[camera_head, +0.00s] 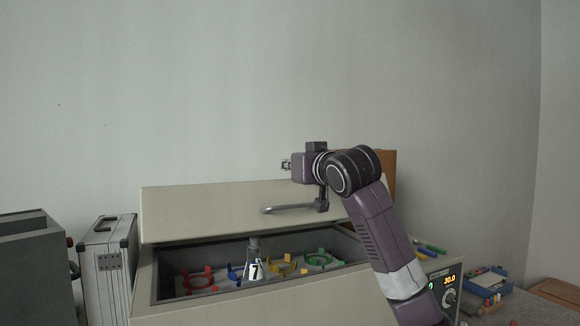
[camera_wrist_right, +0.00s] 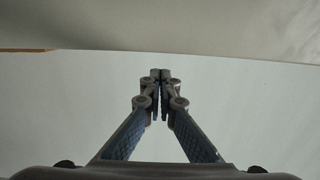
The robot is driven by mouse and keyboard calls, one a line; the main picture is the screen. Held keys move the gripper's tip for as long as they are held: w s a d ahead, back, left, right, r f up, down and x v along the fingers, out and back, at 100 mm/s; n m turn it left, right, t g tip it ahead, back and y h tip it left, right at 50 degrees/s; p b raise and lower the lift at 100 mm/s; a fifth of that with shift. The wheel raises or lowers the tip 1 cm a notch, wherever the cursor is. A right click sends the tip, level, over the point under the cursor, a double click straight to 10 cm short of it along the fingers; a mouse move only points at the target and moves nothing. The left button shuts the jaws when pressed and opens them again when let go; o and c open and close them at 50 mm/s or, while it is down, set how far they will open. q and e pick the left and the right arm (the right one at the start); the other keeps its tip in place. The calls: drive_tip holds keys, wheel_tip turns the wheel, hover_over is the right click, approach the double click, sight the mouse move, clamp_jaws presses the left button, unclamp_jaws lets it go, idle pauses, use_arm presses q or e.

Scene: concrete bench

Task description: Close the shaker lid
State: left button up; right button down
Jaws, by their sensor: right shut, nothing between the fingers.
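The shaker (camera_head: 400,272) is a beige bench box with a dark open cavity. Its beige lid (camera_head: 200,212) stands raised over the cavity, tilted back, with a silvery handle (camera_head: 290,208) on its front face. My right gripper (camera_head: 287,164) is small in the head view, just above the lid's top edge. Its closed fingers show clearly in the right wrist view (camera_wrist_right: 161,76), with nothing between them. There the beige lid (camera_wrist_right: 190,25) fills the top of the picture, and I cannot tell whether the fingers touch it. My left gripper is not in view.
A flask marked 7 (camera_head: 254,272) stands in the shaker among red, blue, yellow and green clamps. A silver case (camera_head: 108,270) and a dark grey box (camera_head: 35,265) stand at the left. A brown box (camera_head: 386,160) is behind the lid; a blue tray (camera_head: 487,282) lies at the right.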

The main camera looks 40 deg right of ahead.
sight(294, 223)
drive_tip(key=shift+s+d+f, duration=0.1)
drive_tip(key=shift+s+f, duration=0.5)
drive_tip(key=shift+f, duration=0.35)
drive_tip(key=shift+w, duration=0.1)
drive_tip(key=s+f+t+b, duration=0.1)
drive_tip(key=s+f+b, duration=0.1)
drive_tip(key=f+b, duration=0.2)
drive_tip(key=s+a+f+t+b, duration=0.1)
drive_tip(key=f+b, duration=0.4)
drive_tip(key=b, duration=0.6)
drive_tip(key=s+a+f+t+h+b, duration=0.1)
drive_tip(key=s+f+b, duration=0.3)
drive_tip(key=b, duration=0.4)
drive_tip(key=shift+s+a+f+t, duration=0.1)
drive_tip(key=shift+s+f+t, duration=0.2)
drive_tip(key=shift+t, duration=0.5)
drive_tip(key=shift+r, duration=0.1)
